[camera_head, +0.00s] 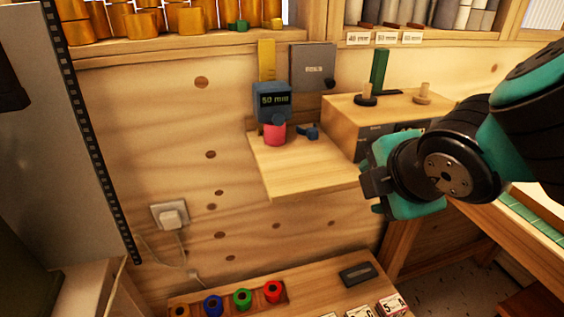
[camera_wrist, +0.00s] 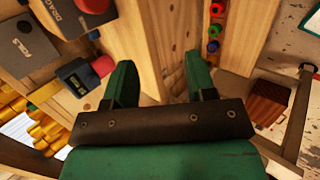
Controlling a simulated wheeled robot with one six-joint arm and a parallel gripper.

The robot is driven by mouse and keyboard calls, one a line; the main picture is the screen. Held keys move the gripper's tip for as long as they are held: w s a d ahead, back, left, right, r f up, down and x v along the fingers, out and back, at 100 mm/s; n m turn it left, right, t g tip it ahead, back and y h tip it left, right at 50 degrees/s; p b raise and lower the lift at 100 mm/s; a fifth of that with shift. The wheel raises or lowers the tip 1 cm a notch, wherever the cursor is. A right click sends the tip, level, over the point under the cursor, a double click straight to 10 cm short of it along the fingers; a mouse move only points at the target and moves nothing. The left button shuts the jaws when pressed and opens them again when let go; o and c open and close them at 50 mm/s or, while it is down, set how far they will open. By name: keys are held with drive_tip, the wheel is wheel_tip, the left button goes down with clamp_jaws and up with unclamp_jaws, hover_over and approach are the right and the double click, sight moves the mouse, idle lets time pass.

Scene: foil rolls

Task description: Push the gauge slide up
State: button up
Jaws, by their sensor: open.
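The gauge slide (camera_head: 272,100) is a dark blue block whose display reads "50 mm". It sits on a yellow upright scale (camera_head: 266,55) against the wooden wall. A pink-red roll (camera_head: 275,134) stands under it on a small wooden shelf (camera_head: 310,180). My gripper (camera_head: 372,190) is to the right of the shelf's front edge, apart from the slide. In the wrist view my gripper (camera_wrist: 160,85) has its two green fingers spread with nothing between them. The slide (camera_wrist: 78,78) shows left of the fingers there, with the red roll (camera_wrist: 103,66) beside it.
A grey box (camera_head: 313,66) hangs right of the scale. A small blue object (camera_head: 308,132) lies on the shelf. A wooden box (camera_head: 385,110) with pegs stands to the right. Coloured rolls (camera_head: 243,297) sit on a lower bench. Space before the shelf is clear.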

drive_tip(key=w+a+f+n+t+b, duration=0.2)
drive_tip(key=a+n+t+b, duration=0.25)
drive_tip(key=n, duration=0.45)
drive_tip(key=n+t+y+b, duration=0.2)
drive_tip(key=n+t+y, duration=0.25)
drive_tip(key=n, duration=0.45)
approach(280, 122)
drive_tip(key=p+x, duration=0.6)
drive_tip(key=x, duration=0.3)
drive_tip(key=shift+w+a, duration=0.15)
drive_tip(key=shift+w, duration=0.25)
clamp_jaws()
